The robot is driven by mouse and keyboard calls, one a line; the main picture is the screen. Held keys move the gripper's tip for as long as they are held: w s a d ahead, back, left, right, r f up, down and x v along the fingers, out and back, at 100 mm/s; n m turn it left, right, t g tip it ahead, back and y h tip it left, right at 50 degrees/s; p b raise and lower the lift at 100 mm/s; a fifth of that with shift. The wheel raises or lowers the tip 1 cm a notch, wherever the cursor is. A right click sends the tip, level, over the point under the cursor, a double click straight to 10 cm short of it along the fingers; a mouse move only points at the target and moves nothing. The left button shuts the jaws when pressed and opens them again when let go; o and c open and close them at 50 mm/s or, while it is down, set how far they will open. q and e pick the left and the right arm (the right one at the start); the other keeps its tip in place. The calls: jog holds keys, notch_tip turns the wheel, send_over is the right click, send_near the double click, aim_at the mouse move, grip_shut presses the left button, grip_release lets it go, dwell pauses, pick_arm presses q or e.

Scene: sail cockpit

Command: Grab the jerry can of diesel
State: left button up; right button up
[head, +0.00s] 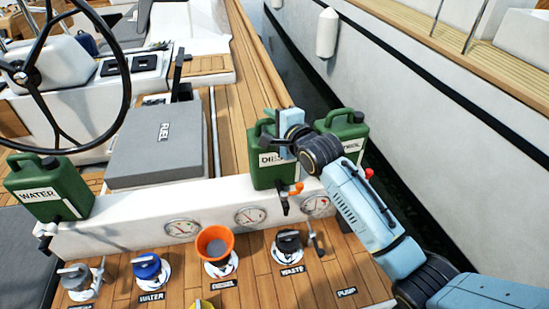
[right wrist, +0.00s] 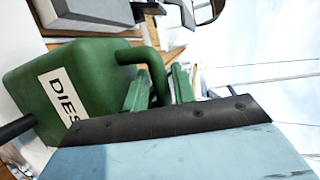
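A green jerry can (head: 268,170), its label partly hidden but starting "DIES", stands upright at the white ledge. It fills the left of the right wrist view (right wrist: 85,75). My right gripper (head: 285,120) is at its top. In the right wrist view its fingers (right wrist: 160,88) lie on either side of the can's handle (right wrist: 154,65); I cannot tell whether they press on it. A second green can (head: 345,130), its label partly covered by my right arm, stands just to the right. My left gripper is not in view.
A green water can (head: 50,190) stands at the ledge's left end. The ledge (head: 120,235) carries gauges; an orange funnel (head: 215,245) and several deck caps lie in front. A grey fuel box (head: 160,145) is behind. A white hull (head: 430,130) rises at right.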

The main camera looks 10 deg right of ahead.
grip_shut()
dwell(1.2)
jog(key=shift+w+r, duration=0.1)
jog(key=shift+r, duration=0.2)
